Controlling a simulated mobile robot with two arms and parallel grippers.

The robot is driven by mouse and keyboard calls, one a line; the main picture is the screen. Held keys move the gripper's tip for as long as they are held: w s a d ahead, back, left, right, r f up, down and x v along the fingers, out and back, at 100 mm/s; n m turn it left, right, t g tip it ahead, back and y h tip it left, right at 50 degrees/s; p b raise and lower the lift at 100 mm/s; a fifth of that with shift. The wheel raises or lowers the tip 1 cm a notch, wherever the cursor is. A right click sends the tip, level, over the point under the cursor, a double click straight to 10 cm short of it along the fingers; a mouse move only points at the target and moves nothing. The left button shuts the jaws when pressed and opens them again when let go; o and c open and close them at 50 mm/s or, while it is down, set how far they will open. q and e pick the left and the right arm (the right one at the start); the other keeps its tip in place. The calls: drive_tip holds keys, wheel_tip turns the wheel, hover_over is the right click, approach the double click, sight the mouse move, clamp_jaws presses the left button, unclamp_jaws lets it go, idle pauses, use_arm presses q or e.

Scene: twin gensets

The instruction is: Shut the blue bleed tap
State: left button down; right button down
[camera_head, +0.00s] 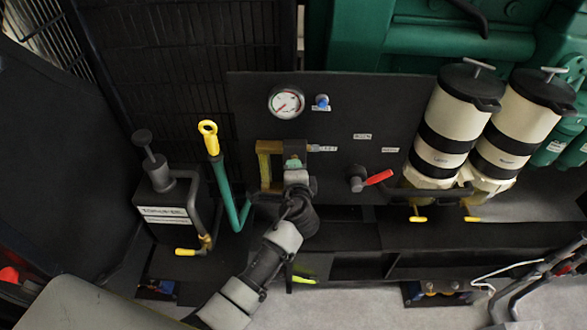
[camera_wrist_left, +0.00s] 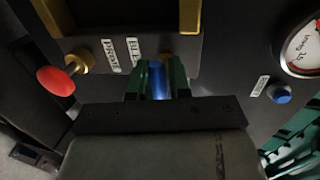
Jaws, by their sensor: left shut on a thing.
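The blue bleed tap (camera_wrist_left: 157,82) shows in the left wrist view between the fingers of my left gripper (camera_wrist_left: 160,84), under a label that begins "BLE". The green fingers are shut on it from both sides. Most of the tap is hidden by the fingers and the gripper body, so its angle cannot be told. In the head view my left gripper (camera_head: 293,163) is at the brass-framed block (camera_head: 265,165) on the dark panel (camera_head: 340,120), and the tap is hidden behind it. My right gripper is not in view.
A red knob (camera_wrist_left: 56,81) sits beside the "PRIME" label. A gauge (camera_head: 287,102) and a blue button (camera_head: 322,101) are above my gripper. A red lever (camera_head: 377,178) is to its right. A yellow-ringed dipstick (camera_head: 209,138) stands at left, with two cream filters (camera_head: 449,118) at right.

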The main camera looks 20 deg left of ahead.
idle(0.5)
use_arm(q)
drive_tip(key=c, duration=1.1)
unclamp_jaws()
drive_tip(key=shift+s, duration=0.1)
drive_tip(key=b+v, duration=0.1)
drive_tip(key=v, duration=0.9)
drive_tip(key=shift+s+d, duration=0.15)
drive_tip(key=shift+s, duration=0.15)
